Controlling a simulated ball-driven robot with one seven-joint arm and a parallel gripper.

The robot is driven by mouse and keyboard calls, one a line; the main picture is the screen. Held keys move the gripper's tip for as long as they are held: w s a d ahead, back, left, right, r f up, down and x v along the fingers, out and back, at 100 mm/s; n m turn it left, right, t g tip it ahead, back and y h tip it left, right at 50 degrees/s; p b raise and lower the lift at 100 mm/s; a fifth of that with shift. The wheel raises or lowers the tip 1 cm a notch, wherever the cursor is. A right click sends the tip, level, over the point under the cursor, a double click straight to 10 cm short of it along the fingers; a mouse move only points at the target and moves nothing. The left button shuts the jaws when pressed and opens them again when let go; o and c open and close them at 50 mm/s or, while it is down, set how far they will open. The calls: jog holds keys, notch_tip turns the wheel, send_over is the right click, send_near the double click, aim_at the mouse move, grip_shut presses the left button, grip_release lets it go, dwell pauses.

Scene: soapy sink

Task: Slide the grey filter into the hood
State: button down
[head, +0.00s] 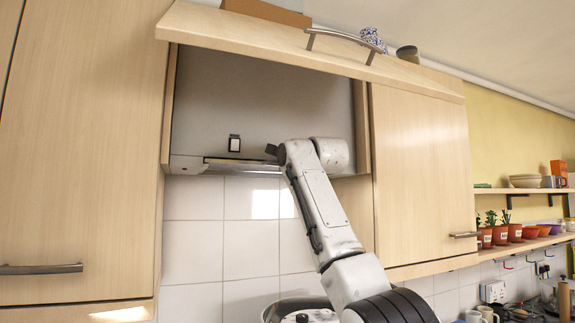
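The hood (265,95) is a grey metal box inside the wall cupboard, below a wooden flap that is raised. A thin grey slab with a dark edge, seemingly the filter (240,163), lies almost level along the hood's lower front edge. I cannot tell how far in it sits. My gripper (271,151) is at the right end of this slab, partly hidden by my own wrist. Its fingers are too small and covered to show whether they are open or touch the slab.
The raised flap (270,36) with its bar handle (345,40) hangs above my arm. Closed cupboard doors stand left (80,140) and right (420,175) of the hood. Shelves with plant pots (500,234) are far right.

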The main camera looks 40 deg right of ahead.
jog(key=shift+w+d, duration=0.1)
jog(key=shift+w, duration=0.3)
jog(key=c, duration=1.1)
grip_release()
jog(key=shift+o, duration=0.2)
jog(key=b+v, duration=0.6)
jog(key=v, duration=0.5)
jog(key=shift+w, duration=0.1)
